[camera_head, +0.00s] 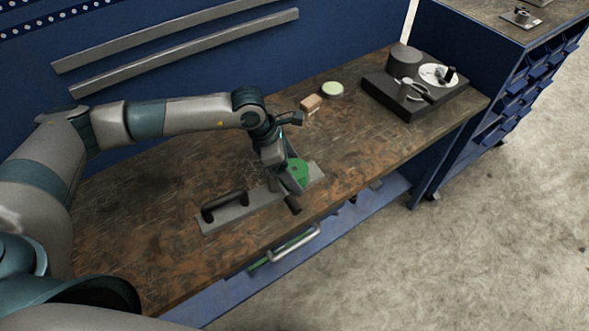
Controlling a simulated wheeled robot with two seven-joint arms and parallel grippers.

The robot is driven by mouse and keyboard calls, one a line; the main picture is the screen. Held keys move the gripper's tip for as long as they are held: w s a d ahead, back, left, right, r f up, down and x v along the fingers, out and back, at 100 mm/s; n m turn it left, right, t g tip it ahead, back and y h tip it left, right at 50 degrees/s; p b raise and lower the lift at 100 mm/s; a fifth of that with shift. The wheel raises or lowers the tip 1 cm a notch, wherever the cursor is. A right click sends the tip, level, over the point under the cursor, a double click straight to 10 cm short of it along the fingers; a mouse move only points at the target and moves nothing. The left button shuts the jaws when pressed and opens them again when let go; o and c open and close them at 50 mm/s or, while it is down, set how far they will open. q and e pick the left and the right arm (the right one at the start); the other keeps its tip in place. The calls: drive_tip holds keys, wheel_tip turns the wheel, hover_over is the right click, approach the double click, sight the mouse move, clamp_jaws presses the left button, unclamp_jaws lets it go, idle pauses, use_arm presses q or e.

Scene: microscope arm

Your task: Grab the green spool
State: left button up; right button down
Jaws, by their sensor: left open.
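The green spool (299,170) stands at the right part of a grey holder plate (240,212) on the workbench. My left gripper (292,192) is over the spool, pointing down, with its fingers open. One finger hides part of the spool. I cannot tell whether the fingers touch it. My right gripper is not in view.
The brown workbench (150,210) has a dark handle-like part (224,206) on the holder plate's left. A small tan box (311,103) and a round pale-green-topped dish (332,89) lie behind. A dark device (405,97) stands at the back right. A blue drawer cabinet (500,70) is beyond.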

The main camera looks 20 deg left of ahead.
use_arm(q)
drive_tip(key=shift+d+f, duration=0.1)
drive_tip(key=shift+f, duration=0.15)
drive_tip(key=c, duration=1.1)
drive_tip(key=shift+c, duration=0.2)
drive_tip(key=shift+r, duration=0.15)
